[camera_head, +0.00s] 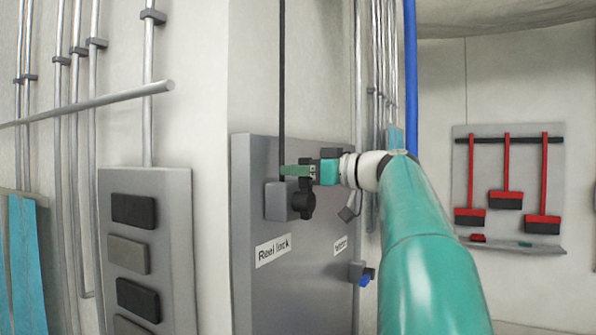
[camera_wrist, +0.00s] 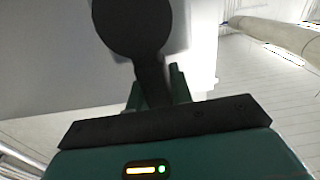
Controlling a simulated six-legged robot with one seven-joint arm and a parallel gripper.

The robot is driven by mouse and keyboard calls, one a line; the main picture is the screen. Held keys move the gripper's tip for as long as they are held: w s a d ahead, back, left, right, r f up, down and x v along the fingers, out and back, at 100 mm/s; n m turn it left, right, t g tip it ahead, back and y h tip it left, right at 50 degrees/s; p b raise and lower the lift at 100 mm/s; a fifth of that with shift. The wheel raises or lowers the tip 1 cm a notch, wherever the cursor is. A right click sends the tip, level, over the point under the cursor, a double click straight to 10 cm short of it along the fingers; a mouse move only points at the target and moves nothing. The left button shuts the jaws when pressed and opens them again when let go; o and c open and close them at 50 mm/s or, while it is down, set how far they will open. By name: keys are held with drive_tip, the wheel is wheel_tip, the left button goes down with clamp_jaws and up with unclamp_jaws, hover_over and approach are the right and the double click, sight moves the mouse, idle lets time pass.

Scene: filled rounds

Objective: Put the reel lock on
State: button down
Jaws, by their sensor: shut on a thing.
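The reel lock is a black handle with a round hub (camera_head: 303,206) on a grey block (camera_head: 276,201), mounted on a grey panel (camera_head: 300,302). A label reading "Reel lock" (camera_head: 273,250) is below it. My gripper (camera_head: 298,171) is at the handle just above the hub, with its green fingers pointing left. In the wrist view, the round black hub (camera_wrist: 133,24) is at the top, and its black stem (camera_wrist: 152,82) runs down between my gripper's fingers (camera_wrist: 156,90). My gripper is shut on this stem. The fingers hide part of the stem in the head view.
A second, partly readable label (camera_head: 341,245) and a blue-knobbed fitting (camera_head: 362,274) are lower right on the panel. A dark vertical line (camera_head: 282,80) runs down to the lock. A box with several dark rectangles (camera_head: 145,185) stands left. Red-handled tools (camera_head: 507,165) hang right.

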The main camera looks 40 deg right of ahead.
drive_tip(key=n, duration=0.1)
drive_tip(key=a+n, duration=0.1)
drive_tip(key=s+a+n, duration=0.1)
drive_tip(key=n, duration=0.1)
drive_tip(key=shift+a+f, duration=0.1)
drive_tip(key=shift+f, duration=0.15)
drive_tip(key=c, duration=1.2)
unclamp_jaws()
drive_tip(key=shift+s, duration=0.1)
drive_tip(key=shift+c, duration=0.2)
drive_tip(key=v, duration=1.3)
drive_tip(key=shift+s, duration=0.25)
